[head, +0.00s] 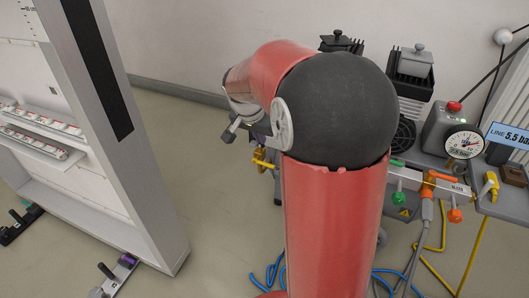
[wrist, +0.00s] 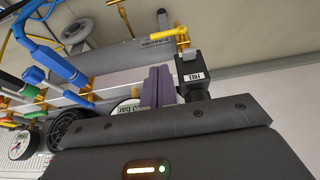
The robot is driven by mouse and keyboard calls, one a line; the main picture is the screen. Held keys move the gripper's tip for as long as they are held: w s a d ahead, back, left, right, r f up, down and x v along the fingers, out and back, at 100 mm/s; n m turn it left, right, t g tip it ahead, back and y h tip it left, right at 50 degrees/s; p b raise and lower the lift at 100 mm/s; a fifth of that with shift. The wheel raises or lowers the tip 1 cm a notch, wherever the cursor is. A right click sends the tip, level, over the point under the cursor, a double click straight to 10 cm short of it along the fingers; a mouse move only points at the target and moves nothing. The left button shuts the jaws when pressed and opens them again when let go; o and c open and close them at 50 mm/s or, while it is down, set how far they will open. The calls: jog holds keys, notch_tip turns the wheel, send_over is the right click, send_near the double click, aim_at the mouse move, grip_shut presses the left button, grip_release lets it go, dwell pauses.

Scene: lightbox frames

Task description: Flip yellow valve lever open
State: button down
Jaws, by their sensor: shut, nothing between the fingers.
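The yellow valve lever (wrist: 168,33) shows at the top of the wrist view, on a short yellow stem above a black block (wrist: 194,72) with a white label. Its handle points left there. My gripper (wrist: 158,86) has its purple fingers shut together with nothing between them. In the wrist view the fingertips lie below the lever and left of the black block, with a gap to the lever. In the head view a yellow lever (head: 263,160) shows just below my gripper (head: 259,137), which is partly hidden by my wrist.
A bench at right carries a gauge (head: 464,143), a green lever (head: 398,172), an orange lever (head: 455,214) and another yellow handle (head: 491,186). A blue lever (wrist: 60,66) shows in the wrist view. Hoses hang below the bench. A tall grey frame (head: 118,120) stands left, with open floor between.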

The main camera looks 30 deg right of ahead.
aim_at(269, 164)
jog(key=b+x, duration=0.1)
jog(key=x, duration=0.5)
jog(key=b+x, duration=0.1)
jog(key=x, duration=0.6)
jog(key=shift+s+a+f+b, duration=0.1)
jog(key=shift+s+f+b, duration=0.05)
jog(key=shift+f+b, duration=0.2)
jog(key=shift+s+f+p, duration=0.1)
jog(key=shift+f+p, duration=0.05)
jog(key=shift+p, duration=0.15)
